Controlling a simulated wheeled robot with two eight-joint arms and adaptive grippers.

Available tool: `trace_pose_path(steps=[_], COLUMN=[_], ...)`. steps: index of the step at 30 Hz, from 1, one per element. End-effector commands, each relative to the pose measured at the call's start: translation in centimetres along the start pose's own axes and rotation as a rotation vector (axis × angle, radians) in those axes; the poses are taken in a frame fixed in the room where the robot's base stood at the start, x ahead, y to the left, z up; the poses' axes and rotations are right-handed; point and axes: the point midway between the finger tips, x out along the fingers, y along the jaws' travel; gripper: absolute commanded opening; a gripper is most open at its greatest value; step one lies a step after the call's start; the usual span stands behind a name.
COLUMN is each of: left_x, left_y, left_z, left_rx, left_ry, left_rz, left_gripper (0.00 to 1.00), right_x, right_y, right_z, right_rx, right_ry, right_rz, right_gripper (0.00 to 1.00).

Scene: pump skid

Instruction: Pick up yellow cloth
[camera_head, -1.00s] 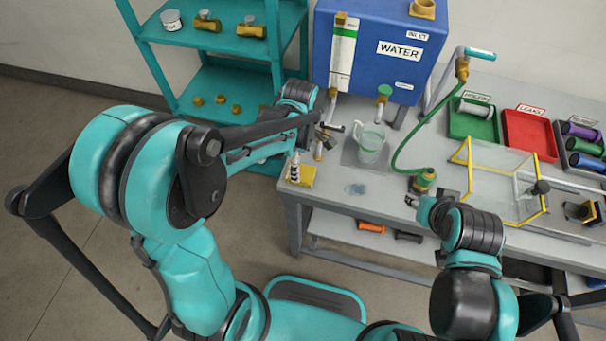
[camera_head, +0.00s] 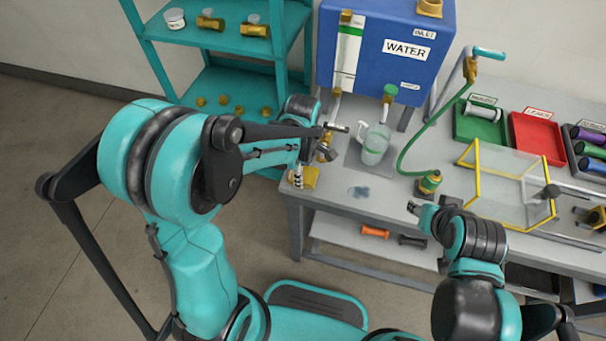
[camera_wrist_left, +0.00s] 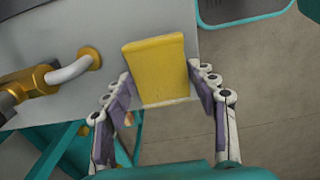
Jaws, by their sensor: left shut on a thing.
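The yellow cloth (camera_head: 311,178) is at the front left corner of the grey bench in the head view. It also shows in the left wrist view (camera_wrist_left: 157,68) as a flat yellow pad between the two fingers. My left gripper (camera_head: 298,176) is at the cloth's left side in the head view, and its fingers are shut on the cloth. Whether the cloth is clear of the bench top cannot be told. My right gripper (camera_head: 413,208) is over the bench's front edge, away from the cloth; its jaws are too small to read.
A clear jug (camera_head: 375,146) and brass valve stand behind the cloth, under the blue water tank (camera_head: 400,62). A teal shelf (camera_head: 232,85) stands at the left. A green hose, a yellow-edged clear box (camera_head: 510,180) and a red tray (camera_head: 538,136) are further right.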

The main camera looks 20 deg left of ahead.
Motion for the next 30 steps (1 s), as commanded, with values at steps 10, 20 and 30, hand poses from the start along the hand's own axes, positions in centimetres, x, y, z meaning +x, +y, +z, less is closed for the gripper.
trace_pose_path(steps=[10,20,30], left_x=[-1.4,-6.5,-10.3], left_y=[0.0,-0.1,-0.2], left_z=[0.0,3.7,10.2], left_rx=[0.0,0.008,0.003], left_ry=[0.0,0.0,0.0], left_rz=[0.0,0.0,0.0], left_gripper=[0.29,0.29,0.29], right_x=[-0.6,-2.7,-4.0], right_y=[0.0,0.0,0.0], right_z=[-0.4,-1.9,-2.9], right_rx=[0.0,0.0,0.0], right_ry=[0.0,0.0,0.0], right_rz=[0.0,0.0,0.0], right_gripper=[0.4,0.4,0.4])
